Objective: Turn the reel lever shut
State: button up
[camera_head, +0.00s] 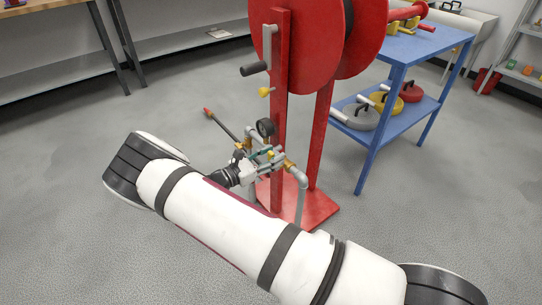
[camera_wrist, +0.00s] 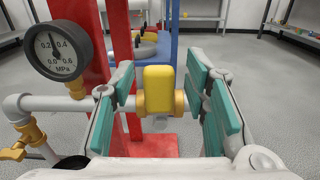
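A yellow block-shaped lever (camera_wrist: 158,77), seen nearly end-on, sits above a brass valve body on the pipe in the wrist view. I take it to be the reel lever. My gripper (camera_wrist: 159,88) is open, with teal pads on both sides of the lever and a narrow gap showing on each side. In the head view my gripper (camera_head: 268,157) is at the pipework by the red reel stand (camera_head: 280,110). There the lever is largely hidden by the gripper, and its angle is hard to tell.
A pressure gauge (camera_wrist: 56,50) stands left of my gripper, close to the left finger; it also shows in the head view (camera_head: 265,127). A grey pipe (camera_wrist: 62,103) runs below it. A red-tipped rod (camera_head: 222,125) sticks out left. A blue cart (camera_head: 400,112) stands right. Floor at left is clear.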

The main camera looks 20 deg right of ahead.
jog(key=v, duration=1.2)
dwell(0.3)
jog(key=s+d+r+m+g+y, duration=0.55)
jog(key=s+r+m, duration=0.2)
jog(key=r, duration=0.45)
jog(key=s+d+r+m+g+y, duration=0.4)
jog(key=s+d+r+m, duration=0.2)
jog(key=s+r, duration=0.4)
jog(key=s+a+r+m+t+y, duration=0.15)
jog(key=s+r+m+y, duration=0.25)
jog(key=s, duration=0.8)
jog(key=s+a+r+m+t+y, duration=0.1)
jog(key=s+r+m+t+y, duration=0.25)
jog(key=s, duration=0.85)
notch_tip(320, 180, up, 28)
jog(key=t+p, duration=0.3)
jog(key=p, duration=2.3)
jog(key=shift+s+d+p, duration=0.2)
jog(key=shift+d+p, duration=0.05)
jog(key=shift+p, duration=0.1)
